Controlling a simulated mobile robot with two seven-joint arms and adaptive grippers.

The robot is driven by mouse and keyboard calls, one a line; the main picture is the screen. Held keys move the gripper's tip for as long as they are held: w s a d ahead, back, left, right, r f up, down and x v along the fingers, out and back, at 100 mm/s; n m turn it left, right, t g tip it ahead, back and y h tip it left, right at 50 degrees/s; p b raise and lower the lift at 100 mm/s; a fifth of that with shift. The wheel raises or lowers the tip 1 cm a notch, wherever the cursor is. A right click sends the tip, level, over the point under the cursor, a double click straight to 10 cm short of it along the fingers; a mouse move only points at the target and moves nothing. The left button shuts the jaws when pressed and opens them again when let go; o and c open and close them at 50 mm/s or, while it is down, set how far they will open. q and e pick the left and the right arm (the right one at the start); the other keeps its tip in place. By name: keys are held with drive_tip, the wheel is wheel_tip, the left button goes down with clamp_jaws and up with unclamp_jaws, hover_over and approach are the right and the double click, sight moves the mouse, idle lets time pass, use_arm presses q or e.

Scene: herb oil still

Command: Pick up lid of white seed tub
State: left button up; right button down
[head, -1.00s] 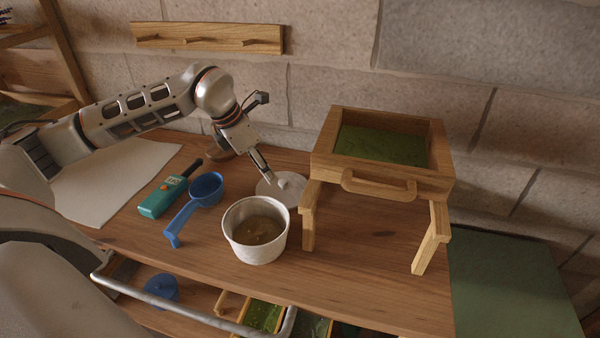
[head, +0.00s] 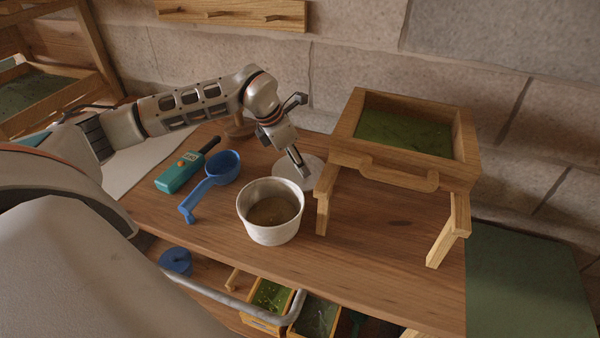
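The white lid (head: 283,173) lies flat on the wooden table, just behind the white seed tub (head: 271,226). The tub is open and holds brownish contents. My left gripper (head: 302,173) points down over the lid with its fingertips at the lid's middle. The fingers hide the knob, so I cannot tell whether they are open or shut on it. My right gripper is not in view.
A wooden stand with a tray of green matter (head: 403,133) stands close on the lid's right. A blue ladle (head: 221,168) and a teal handheld device (head: 181,171) lie to the left. An open drawer with small bins (head: 270,296) is below the table's front edge.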

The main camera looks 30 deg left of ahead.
use_arm(q)
drive_tip(key=shift+r, duration=0.1)
clamp_jaws()
drive_tip(key=shift+r, duration=0.1)
